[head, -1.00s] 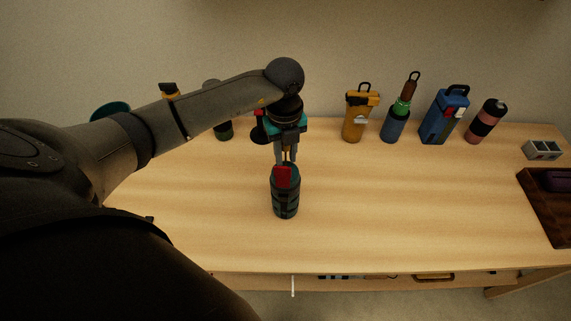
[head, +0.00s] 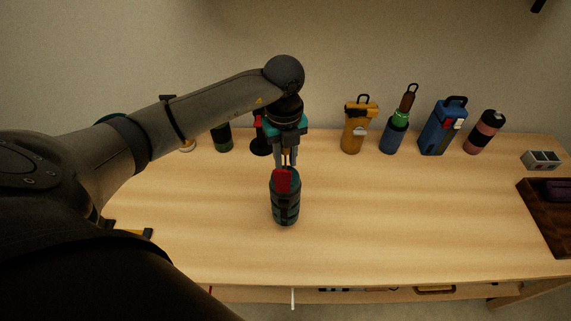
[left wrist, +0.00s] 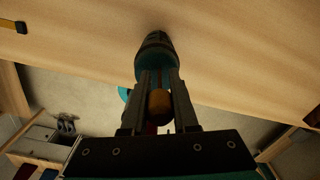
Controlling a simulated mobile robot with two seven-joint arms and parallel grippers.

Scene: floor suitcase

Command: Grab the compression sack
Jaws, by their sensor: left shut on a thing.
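The compression sack (head: 287,207) is a dark teal cylinder with black straps and a red patch near its top. It stands upright near the middle of the wooden table. My left gripper (head: 286,165) points down from above and is shut on the sack's top. In the left wrist view the sack (left wrist: 155,54) shows at the fingertips of my left gripper (left wrist: 157,75). An orange-brown rounded shape shows between the fingers; I cannot tell what it is. I cannot tell whether the sack's base touches the table. My right gripper is not in view.
Along the table's back stand a yellow bottle (head: 353,130), a blue bottle with a green neck (head: 393,138), a blue jug (head: 436,132) and a pink-black bottle (head: 485,132). A grey divided box (head: 541,160) and a dark tray (head: 538,215) lie right. The table right of the sack is clear.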

